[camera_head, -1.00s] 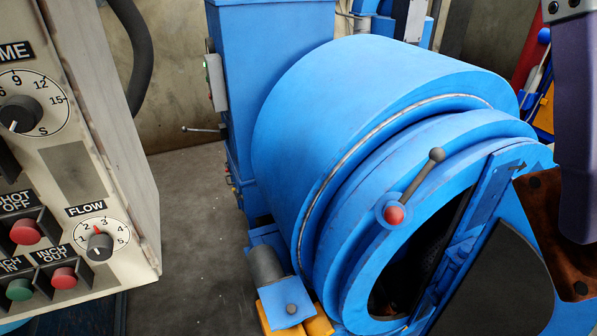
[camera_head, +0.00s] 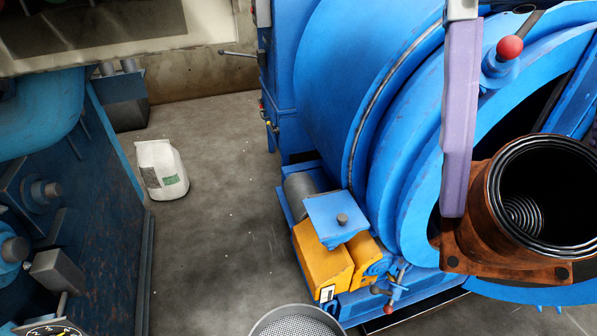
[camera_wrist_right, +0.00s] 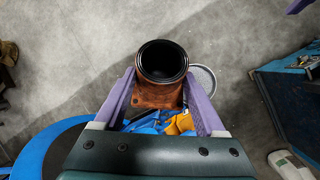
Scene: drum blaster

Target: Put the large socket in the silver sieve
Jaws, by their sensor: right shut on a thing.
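The large socket (camera_head: 530,205) is a rusty brown, flanged pipe piece with a dark ridged bore. It is at the right of the head view, in front of the drum's mouth. My right gripper (camera_wrist_right: 160,76) is shut on it, with one purple finger on each side in the right wrist view. In the head view only one finger (camera_head: 458,150) shows clearly. The silver sieve (camera_head: 296,322) is a round mesh pan at the bottom edge, partly cut off. It also shows in the right wrist view (camera_wrist_right: 204,80), partly hidden behind the socket. A purple tip (camera_wrist_right: 298,5), probably my left gripper, shows at the top right.
The blue drum machine (camera_head: 345,70) fills the right side, with a red-knobbed lever (camera_head: 510,47) and yellow blocks (camera_head: 322,262) by its base. A blue machine (camera_head: 105,220) stands at left. A white bag (camera_head: 160,170) stands on the open grey floor between.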

